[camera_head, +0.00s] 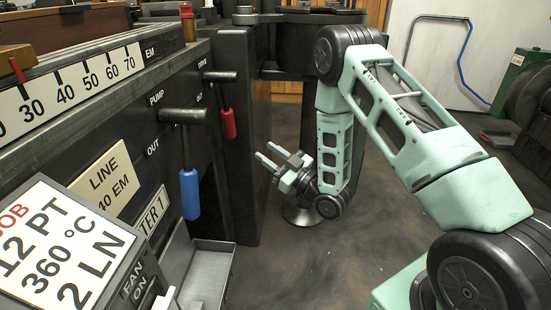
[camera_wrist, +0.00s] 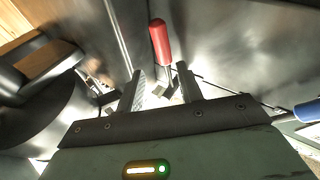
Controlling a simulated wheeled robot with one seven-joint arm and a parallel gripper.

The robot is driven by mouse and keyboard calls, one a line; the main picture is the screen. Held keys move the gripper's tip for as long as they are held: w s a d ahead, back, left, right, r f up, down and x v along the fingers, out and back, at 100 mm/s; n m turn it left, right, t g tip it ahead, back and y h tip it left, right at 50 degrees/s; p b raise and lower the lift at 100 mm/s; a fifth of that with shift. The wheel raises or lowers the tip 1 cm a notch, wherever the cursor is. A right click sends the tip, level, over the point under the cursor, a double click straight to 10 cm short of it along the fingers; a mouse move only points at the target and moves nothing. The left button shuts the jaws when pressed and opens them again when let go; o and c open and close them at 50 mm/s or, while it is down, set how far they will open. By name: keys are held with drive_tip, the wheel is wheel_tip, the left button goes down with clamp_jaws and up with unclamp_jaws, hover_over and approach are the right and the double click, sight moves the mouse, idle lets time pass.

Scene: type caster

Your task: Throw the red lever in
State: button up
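The red lever (camera_head: 228,124) hangs from a dark pivot on the machine's side, beside the labels DRIVE and OUT. In the wrist view its red handle (camera_wrist: 160,42) shows beyond my fingers, roughly in line with the gap between them. My gripper (camera_head: 264,157) is to the right of the red handle and lower, pointing left toward the machine. In the wrist view my gripper (camera_wrist: 160,82) has its two fingers apart with nothing held between them. The gripper does not touch the lever.
A blue-handled lever (camera_head: 190,194) labelled PUMP hangs nearer the camera; its blue handle also shows at the wrist view's right edge (camera_wrist: 307,111). A grey metal tray (camera_head: 207,275) lies below it. The dark floor (camera_head: 330,262) below my arm is clear.

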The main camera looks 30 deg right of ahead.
drive_tip(key=shift+v, duration=1)
drive_tip(key=c, duration=0.4)
drive_tip(key=shift+s+a+f+n+b, duration=0.1)
drive_tip(key=shift+a+f+n+b, duration=0.05)
drive_tip(key=shift+a+n+b, duration=0.2)
clamp_jaws()
drive_tip(key=s+a+r+n+g+h+b, duration=0.15)
drive_tip(key=a+n+b, duration=0.3)
drive_tip(key=n, duration=1.25)
drive_tip(key=w+a+r+b, duration=0.1)
drive_tip(key=w+r+b, duration=0.1)
drive_tip(key=w, duration=1)
drive_tip(key=shift+a+b, duration=0.35)
drive_tip(key=shift+b, duration=0.45)
